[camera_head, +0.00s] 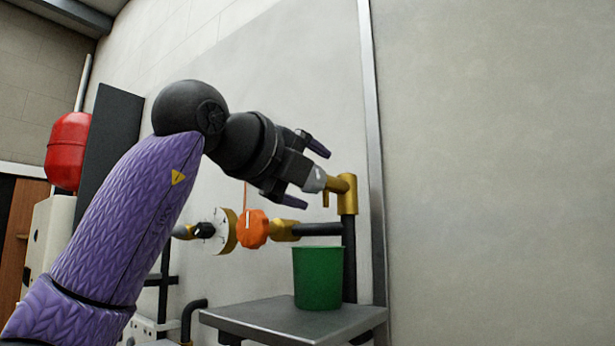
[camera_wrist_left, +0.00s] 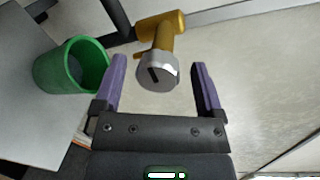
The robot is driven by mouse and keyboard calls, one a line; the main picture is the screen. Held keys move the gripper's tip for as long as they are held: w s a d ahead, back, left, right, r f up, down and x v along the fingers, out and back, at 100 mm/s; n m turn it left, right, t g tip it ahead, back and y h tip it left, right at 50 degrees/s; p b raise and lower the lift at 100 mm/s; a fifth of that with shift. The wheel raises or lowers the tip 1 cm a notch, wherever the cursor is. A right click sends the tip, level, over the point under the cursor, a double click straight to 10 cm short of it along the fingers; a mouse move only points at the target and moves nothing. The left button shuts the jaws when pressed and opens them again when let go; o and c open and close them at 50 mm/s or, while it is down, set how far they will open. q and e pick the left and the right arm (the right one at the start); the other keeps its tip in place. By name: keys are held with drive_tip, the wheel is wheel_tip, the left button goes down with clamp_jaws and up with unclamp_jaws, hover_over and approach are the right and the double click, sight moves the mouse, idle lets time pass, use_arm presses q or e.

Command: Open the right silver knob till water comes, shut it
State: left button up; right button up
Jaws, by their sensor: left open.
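The silver knob (camera_head: 315,179) is at the end of a brass valve (camera_head: 346,191) on the pipe by the wall. In the left wrist view the knob (camera_wrist_left: 157,72) faces me, with a dark mark on its face, and the brass body (camera_wrist_left: 162,27) is behind it. My left gripper (camera_head: 306,173) is open, with its fingers either side of the knob's front; in the left wrist view the knob appears between the fingertips (camera_wrist_left: 158,75), with gaps on both sides. Contact is not visible. No water shows. My right gripper is not in view.
A green bucket (camera_head: 318,278) stands on a grey metal table (camera_head: 260,316) below the valve. An orange knob (camera_head: 252,229) is on the pipe to the left, near a white flange (camera_head: 224,231). A red tank (camera_head: 67,150) is at the far left. The right wall is bare.

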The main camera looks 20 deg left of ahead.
use_arm(q)
drive_tip(key=b+v, duration=0.3)
drive_tip(key=v, duration=0.6)
drive_tip(key=shift+s, duration=0.25)
